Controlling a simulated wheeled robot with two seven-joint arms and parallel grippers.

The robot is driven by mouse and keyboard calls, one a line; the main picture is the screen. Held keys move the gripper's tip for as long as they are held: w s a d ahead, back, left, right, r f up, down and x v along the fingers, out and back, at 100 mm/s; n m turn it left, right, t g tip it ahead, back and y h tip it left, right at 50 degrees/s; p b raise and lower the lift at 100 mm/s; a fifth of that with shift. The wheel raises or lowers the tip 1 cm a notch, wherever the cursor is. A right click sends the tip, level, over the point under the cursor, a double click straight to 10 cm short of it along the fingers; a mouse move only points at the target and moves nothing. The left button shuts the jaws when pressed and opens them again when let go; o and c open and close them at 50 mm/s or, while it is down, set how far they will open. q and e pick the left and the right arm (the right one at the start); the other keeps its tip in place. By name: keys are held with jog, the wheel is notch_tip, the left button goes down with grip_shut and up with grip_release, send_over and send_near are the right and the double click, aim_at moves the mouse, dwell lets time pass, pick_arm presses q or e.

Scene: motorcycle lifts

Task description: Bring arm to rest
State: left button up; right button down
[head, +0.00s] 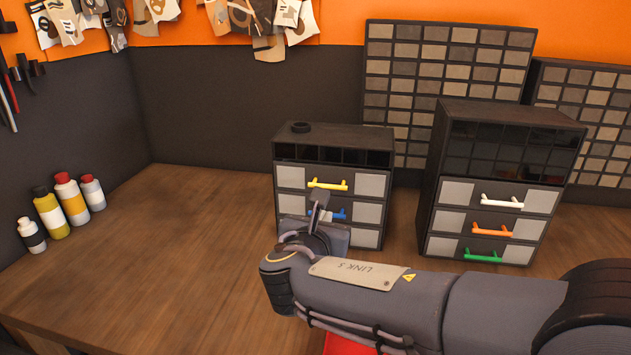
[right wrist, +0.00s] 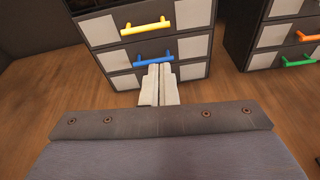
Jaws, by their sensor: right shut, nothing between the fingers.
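My right arm (head: 380,295) comes in from the right in the head view and reaches across the wooden bench. My right gripper (head: 318,205) is in front of the left drawer cabinet, partly hidden by its own wrist. In the right wrist view its fingers (right wrist: 159,84) are together and empty, just below the blue handle (right wrist: 155,60) in the picture. I cannot tell whether they touch it. My left gripper is in neither view.
Several bottles (head: 72,200) stand at the far left.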

jog(key=s+d+f+m+g, duration=0.45)
jog(key=d+m, duration=0.25)
jog(key=d, duration=0.3)
jog(key=s+d+f+m+g, duration=0.35)
jog(key=s+d+m, duration=0.3)
jog(key=d, duration=0.35)
jog(key=s+f+m+y, duration=0.2)
jog(key=s+m+y, duration=0.1)
jog(key=s+m, duration=0.6)
jog(key=s+f+m+g+y, duration=0.1)
jog(key=s+f+m+y, duration=0.2)
jog(key=s+m, duration=0.6)
jog(key=m+y, duration=0.1)
jog(key=m, duration=0.1)
jog(key=shift+s+a+f+m, duration=0.2)
jog(key=shift+s+a+m, duration=0.15)
